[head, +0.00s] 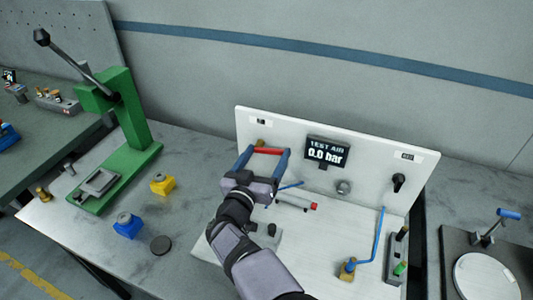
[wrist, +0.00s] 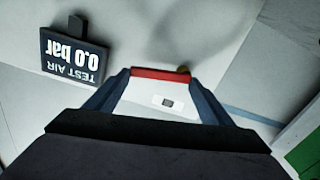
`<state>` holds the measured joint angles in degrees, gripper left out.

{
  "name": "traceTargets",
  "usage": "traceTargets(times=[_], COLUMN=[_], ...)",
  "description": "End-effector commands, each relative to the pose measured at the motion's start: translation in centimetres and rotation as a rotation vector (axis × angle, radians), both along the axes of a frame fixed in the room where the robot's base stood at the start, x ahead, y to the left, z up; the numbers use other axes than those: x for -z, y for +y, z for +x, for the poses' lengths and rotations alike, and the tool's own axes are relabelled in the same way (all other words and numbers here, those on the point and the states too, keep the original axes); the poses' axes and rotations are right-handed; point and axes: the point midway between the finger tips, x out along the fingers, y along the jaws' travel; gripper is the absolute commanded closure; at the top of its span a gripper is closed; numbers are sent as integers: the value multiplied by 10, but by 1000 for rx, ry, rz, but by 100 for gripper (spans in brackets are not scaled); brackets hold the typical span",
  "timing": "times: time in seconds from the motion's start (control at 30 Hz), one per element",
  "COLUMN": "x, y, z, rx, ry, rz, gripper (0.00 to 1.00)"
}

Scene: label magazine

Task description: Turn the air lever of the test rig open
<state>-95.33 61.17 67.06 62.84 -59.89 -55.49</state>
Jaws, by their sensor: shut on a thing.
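The air lever is a red bar (head: 268,151) at the upper left of the test rig's white upright panel (head: 380,168). It lies across between the two blue-grey fingers of my gripper (head: 267,155), which is shut on it. In the wrist view the red lever (wrist: 158,73) spans the fingertips of my gripper (wrist: 160,77), with a bit of brass at its right end. The rest of the valve is mostly hidden. The black display (head: 326,152) reads TEST AIR 0.0 bar; it also shows upside down in the wrist view (wrist: 75,55).
Right of my gripper are a red-tipped cylinder (head: 313,206), a black knob (head: 399,182) and a brass fitting (head: 348,268) with a blue hose. A green press (head: 125,130), yellow block (head: 162,184), blue block (head: 128,228) and dark disc (head: 160,245) stand left.

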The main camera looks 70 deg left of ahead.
Motion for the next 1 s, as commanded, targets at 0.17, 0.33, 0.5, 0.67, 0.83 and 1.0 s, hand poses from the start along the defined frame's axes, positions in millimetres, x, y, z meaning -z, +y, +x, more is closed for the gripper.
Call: traceTargets(times=[0.17,0.33,0.5,0.67,0.83,1.0], x=[-11,-16,-20,-23,-26,-27], y=[2,5,8,12,17,21], z=[-2,-5,-9,-12,-16,-21], rx=[0,0,0,0,1,1], ry=[-110,-224,-337,-445,-559,-673], rz=[-110,-224,-337,-444,-556,-671], gripper=[65,65,65,65,65,65])
